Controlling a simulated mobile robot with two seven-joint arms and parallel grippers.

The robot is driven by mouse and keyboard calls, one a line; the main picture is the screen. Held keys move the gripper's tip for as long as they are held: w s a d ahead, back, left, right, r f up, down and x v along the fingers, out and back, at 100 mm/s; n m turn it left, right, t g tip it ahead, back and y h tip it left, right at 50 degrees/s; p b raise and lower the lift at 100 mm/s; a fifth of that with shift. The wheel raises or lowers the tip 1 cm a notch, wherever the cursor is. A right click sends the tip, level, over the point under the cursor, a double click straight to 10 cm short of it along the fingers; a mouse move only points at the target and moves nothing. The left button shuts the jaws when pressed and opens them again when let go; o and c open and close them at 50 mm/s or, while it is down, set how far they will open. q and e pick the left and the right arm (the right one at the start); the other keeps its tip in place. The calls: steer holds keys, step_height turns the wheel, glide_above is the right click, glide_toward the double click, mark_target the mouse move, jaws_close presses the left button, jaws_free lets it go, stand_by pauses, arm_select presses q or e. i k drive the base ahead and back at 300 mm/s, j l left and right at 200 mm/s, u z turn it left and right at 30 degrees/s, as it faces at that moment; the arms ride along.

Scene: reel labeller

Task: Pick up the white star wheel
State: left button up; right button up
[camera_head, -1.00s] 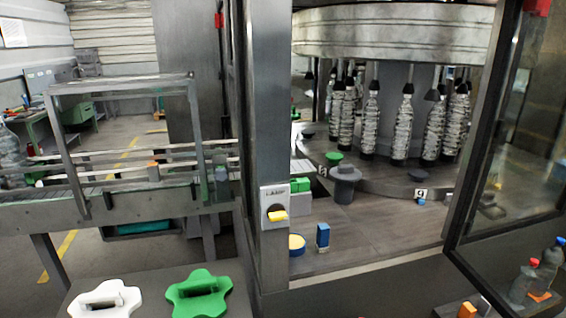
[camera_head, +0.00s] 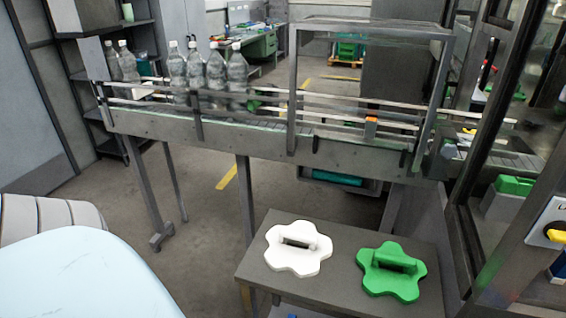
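The white star wheel (camera_head: 283,262) lies flat on a grey table (camera_head: 340,300) in the lower middle of the head view. It has rounded lobes and a raised handle bar across its centre. A green star wheel (camera_head: 391,284) of the same shape lies just to its right, with a small gap between them. Neither of my grippers shows in the head view.
A conveyor (camera_head: 250,128) with guard rails runs behind the table and carries several clear bottles (camera_head: 208,72) at the left. The machine frame with its glass panel stands at the right. A pale blue rounded surface (camera_head: 80,280) fills the lower left. Floor is open left of the table.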

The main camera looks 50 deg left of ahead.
mark_target(279, 256)
steer(key=j, duration=0.75)
steer(key=k+j, duration=0.1)
steer(key=j, duration=0.65)
steer(key=k+j, duration=0.1)
steer(key=j, duration=0.65)
